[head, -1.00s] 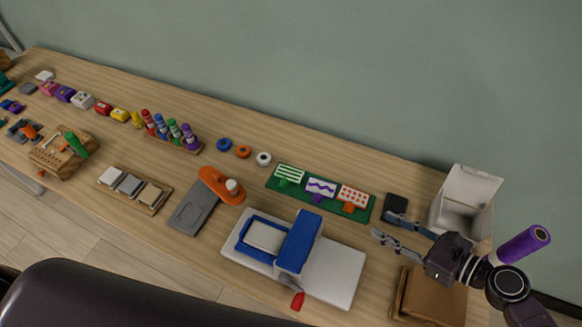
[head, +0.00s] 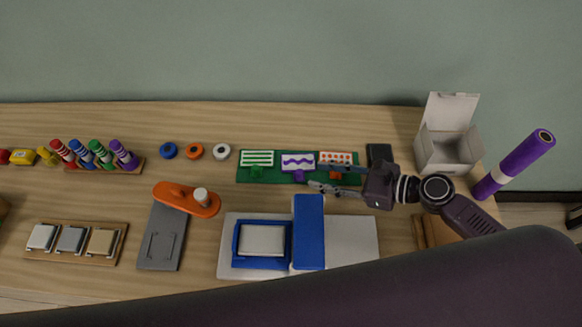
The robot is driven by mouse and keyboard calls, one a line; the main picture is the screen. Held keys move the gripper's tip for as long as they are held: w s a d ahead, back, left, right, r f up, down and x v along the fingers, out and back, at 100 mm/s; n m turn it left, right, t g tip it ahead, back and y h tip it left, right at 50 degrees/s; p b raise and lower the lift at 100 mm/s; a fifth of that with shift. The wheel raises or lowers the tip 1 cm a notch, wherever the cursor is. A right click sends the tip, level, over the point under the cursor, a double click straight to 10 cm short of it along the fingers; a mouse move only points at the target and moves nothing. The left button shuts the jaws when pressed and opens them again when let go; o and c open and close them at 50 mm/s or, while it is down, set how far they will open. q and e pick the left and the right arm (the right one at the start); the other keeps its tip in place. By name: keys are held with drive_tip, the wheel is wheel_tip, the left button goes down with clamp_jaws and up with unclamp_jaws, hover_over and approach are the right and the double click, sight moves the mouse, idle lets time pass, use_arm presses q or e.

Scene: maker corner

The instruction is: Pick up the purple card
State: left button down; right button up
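The purple card (head: 298,161) is white with a purple wave and stands in a purple clip on a green board (head: 246,178), between a green-striped card (head: 257,157) and an orange-patterned card (head: 335,157). My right gripper (head: 316,177) reaches in from the right with its fingers apart and nothing between them. Its fingertips are just right of the purple card and its clip, in front of the orange-patterned card, and partly cover that card's lower part. I cannot tell whether they touch anything. My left gripper is not in view.
A blue and white press (head: 310,232) stands in front of the board. Behind my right gripper are a black square (head: 379,154) and an open white box (head: 448,150). Tape rolls (head: 194,151) and a marker rack (head: 102,168) are left. The wood behind the board is clear.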

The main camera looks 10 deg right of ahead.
sight(299, 171)
drive_tip(key=shift+x, duration=0.9)
drive_tip(key=shift+w+a+p, duration=0.25)
drive_tip(key=shift+a+p, duration=0.05)
drive_tip(key=shift+p, duration=0.05)
drive_tip(key=p+x, duration=0.1)
drive_tip(key=x, duration=0.3)
drive_tip(key=shift+w+a+f, duration=0.15)
drive_tip(key=shift+w+f, duration=0.05)
drive_tip(key=shift+w+a+f, duration=0.1)
drive_tip(key=shift+a+f, duration=0.1)
drive_tip(key=shift+c, duration=0.5)
clamp_jaws()
drive_tip(key=shift+r, duration=0.15)
